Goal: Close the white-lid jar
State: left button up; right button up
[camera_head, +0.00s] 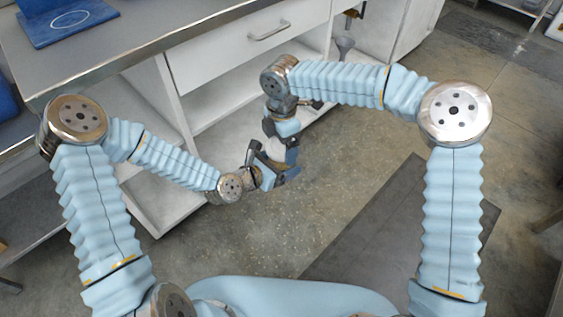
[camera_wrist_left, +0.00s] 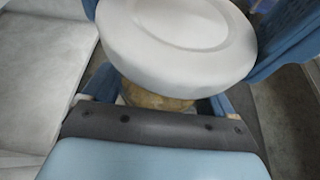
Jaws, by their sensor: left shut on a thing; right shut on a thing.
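The jar's white lid (camera_wrist_left: 180,40) is large in the left wrist view, with a tan jar body (camera_wrist_left: 150,98) partly showing under it. The lid sits over the body; I cannot tell whether it is fully seated. My left gripper (camera_head: 283,174) is shut on the jar body. My right gripper (camera_head: 291,156) reaches down from above, close against the left one, and is shut on the lid. Blue finger pieces flank the lid in the left wrist view.
A grey-topped counter (camera_head: 125,55) with a white drawer (camera_head: 245,50) and open shelves stands at the left and back. A blue board (camera_head: 68,20) lies on it. A dark mat (camera_head: 372,235) lies on the floor. The grippers meet in open space before the shelves.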

jog(key=m, duration=0.5)
jog(key=shift+m, duration=0.3)
jog(key=m, duration=0.4)
jog(key=o, duration=0.9)
jog(key=shift+r, duration=2.25)
